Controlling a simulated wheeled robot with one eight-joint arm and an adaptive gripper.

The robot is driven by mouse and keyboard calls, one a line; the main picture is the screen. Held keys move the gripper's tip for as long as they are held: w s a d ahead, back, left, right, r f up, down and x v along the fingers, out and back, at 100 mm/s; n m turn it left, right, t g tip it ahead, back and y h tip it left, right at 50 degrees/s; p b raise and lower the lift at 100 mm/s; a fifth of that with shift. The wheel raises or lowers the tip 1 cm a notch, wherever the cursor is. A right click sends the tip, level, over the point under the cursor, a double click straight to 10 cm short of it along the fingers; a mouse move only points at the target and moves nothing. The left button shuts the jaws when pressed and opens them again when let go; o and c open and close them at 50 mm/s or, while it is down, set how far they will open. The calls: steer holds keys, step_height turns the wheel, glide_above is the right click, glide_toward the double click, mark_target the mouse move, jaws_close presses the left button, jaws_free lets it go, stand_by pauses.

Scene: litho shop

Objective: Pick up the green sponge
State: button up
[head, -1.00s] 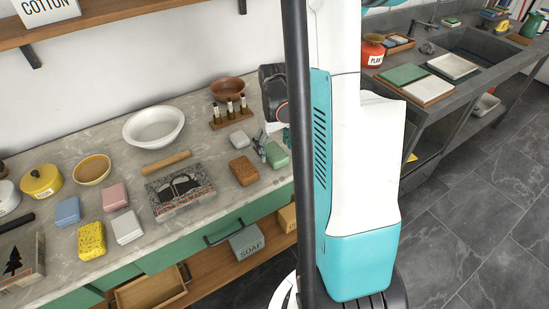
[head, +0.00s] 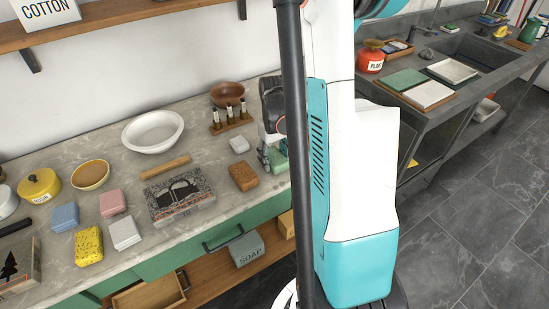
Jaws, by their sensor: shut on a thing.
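The green sponge (head: 280,165) is at the right part of the grey counter, just left of my dark column in the head view. My gripper (head: 270,157) reaches down to it from above and is shut on it. The gripper's fingers and my arm hide part of the sponge. I cannot tell whether the sponge is touching the counter or slightly above it.
A brown sponge (head: 243,176) lies close by on the left, with a white block (head: 239,145) behind it. A rack of small bottles (head: 230,117) and a brown bowl (head: 227,94) stand further back.

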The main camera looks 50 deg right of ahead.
mark_target(274, 156)
step_height(274, 156, up, 20)
steer(key=p, duration=0.6)
steer(key=shift+p, duration=0.3)
steer(key=shift+o, duration=1.2)
steer(key=shift+c, duration=1)
